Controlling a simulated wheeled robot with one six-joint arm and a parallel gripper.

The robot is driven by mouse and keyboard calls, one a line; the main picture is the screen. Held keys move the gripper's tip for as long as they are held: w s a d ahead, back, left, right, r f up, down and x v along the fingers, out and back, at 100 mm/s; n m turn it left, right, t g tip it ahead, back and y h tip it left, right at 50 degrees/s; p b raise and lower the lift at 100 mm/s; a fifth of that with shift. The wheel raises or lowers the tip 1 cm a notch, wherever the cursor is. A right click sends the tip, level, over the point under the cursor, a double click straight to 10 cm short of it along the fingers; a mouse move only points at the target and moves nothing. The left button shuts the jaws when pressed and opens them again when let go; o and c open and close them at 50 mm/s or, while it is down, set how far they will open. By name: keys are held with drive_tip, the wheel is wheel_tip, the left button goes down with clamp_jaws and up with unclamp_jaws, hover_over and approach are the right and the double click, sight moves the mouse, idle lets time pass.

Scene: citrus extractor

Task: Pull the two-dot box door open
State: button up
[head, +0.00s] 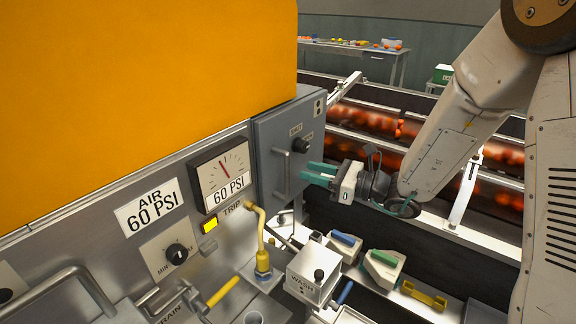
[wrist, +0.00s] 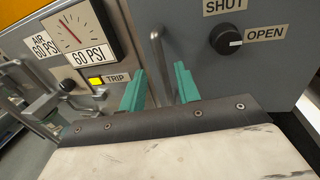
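The two-dot box is a grey box, and its door (head: 268,135) looks closed. A small two-dot label (head: 320,107) sits at its upper right. A vertical bar handle (head: 281,172) stands on the door; it also shows in the wrist view (wrist: 158,58). A black knob (head: 300,145) is above right of the handle; in the wrist view its white mark points toward OPEN (wrist: 226,40). My gripper (head: 308,174) has green fingers, apart and empty, just right of the handle in the head view. In the wrist view the handle lies between the fingers (wrist: 160,88), seemingly just beyond their tips.
A pressure gauge (head: 221,170) and a yellow TRIP button (head: 209,225) are left of the door. A yellow-handled valve (head: 262,262) and a white WASH box (head: 313,272) stand below. Conveyors with orange fruit (head: 370,125) run behind.

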drive_tip(key=x, duration=0.7)
drive_tip(key=shift+a, duration=0.15)
drive_tip(key=shift+c, duration=0.2)
clamp_jaws()
